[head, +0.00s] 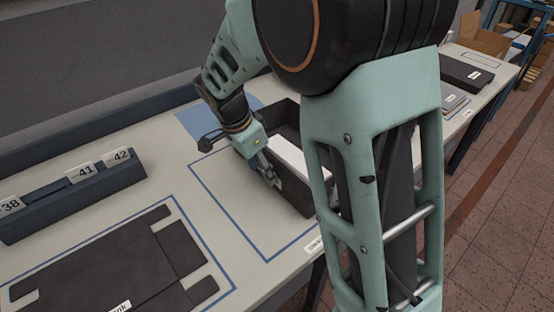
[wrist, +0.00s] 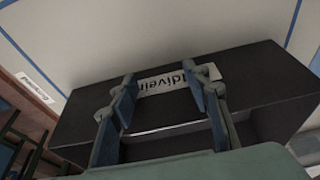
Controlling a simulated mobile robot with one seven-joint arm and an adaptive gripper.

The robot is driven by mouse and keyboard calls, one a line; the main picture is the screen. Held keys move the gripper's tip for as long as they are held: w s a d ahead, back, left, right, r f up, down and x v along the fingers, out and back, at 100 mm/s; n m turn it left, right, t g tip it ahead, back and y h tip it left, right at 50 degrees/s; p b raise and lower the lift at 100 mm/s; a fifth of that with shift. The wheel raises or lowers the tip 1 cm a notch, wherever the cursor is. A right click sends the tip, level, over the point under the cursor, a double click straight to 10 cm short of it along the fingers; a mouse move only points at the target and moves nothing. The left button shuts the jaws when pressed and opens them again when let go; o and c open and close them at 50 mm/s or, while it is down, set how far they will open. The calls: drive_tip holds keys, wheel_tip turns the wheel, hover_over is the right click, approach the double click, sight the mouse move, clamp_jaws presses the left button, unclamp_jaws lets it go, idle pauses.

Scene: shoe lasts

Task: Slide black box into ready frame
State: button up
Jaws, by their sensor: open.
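The black box (head: 296,194) stands on the table, partly hidden behind my arm, with something white showing at its top. The ready frame appears to be the blue outline (head: 228,216) on the tabletop; the box stands at its right side, and my arm hides how far it lies inside. My gripper (head: 268,174) is at the box's near left side. In the wrist view my gripper (wrist: 168,92) is open, its two fingers apart in front of the black box (wrist: 90,122), with a white printed label between them. I cannot tell whether the fingers touch it.
A flat black cardboard blank (head: 110,262) lies in another blue outline at left. A dark rack (head: 75,199) with numbered tags stands behind it. A blue patch (head: 190,122) is at the back. A closed black box (head: 466,73) sits at far right. The table inside the central outline's left part is clear.

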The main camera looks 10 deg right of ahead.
drive_tip(key=shift+w+d, duration=0.45)
drive_tip(key=shift+d, duration=0.3)
drive_tip(key=shift+w+d, duration=0.5)
drive_tip(key=shift+d, duration=0.25)
drive_tip(key=shift+w+d, duration=0.45)
drive_tip(key=shift+d, duration=0.4)
drive_tip(key=shift+w+d+p, duration=0.1)
drive_tip(key=shift+w+d, duration=0.75)
drive_tip(key=shift+d, duration=0.55)
drive_tip(key=shift+w+d+p, duration=0.15)
drive_tip(key=shift+w+d, duration=0.75)
drive_tip(key=shift+d, duration=0.5)
drive_tip(key=shift+w+d+p, duration=0.1)
drive_tip(key=shift+w+d, duration=0.75)
drive_tip(key=shift+d, duration=0.55)
drive_tip(key=shift+s+a+r+p, duration=0.25)
drive_tip(key=shift+a+r+p, duration=0.2)
drive_tip(key=shift+r, duration=0.4)
drive_tip(key=shift+s+a+r+p, duration=0.3)
drive_tip(key=shift+a+r+p, duration=0.15)
drive_tip(key=shift+r, duration=0.4)
drive_tip(key=shift+s+a+r+p, duration=0.25)
drive_tip(key=shift+a+r+p, duration=0.2)
drive_tip(key=shift+r, duration=0.4)
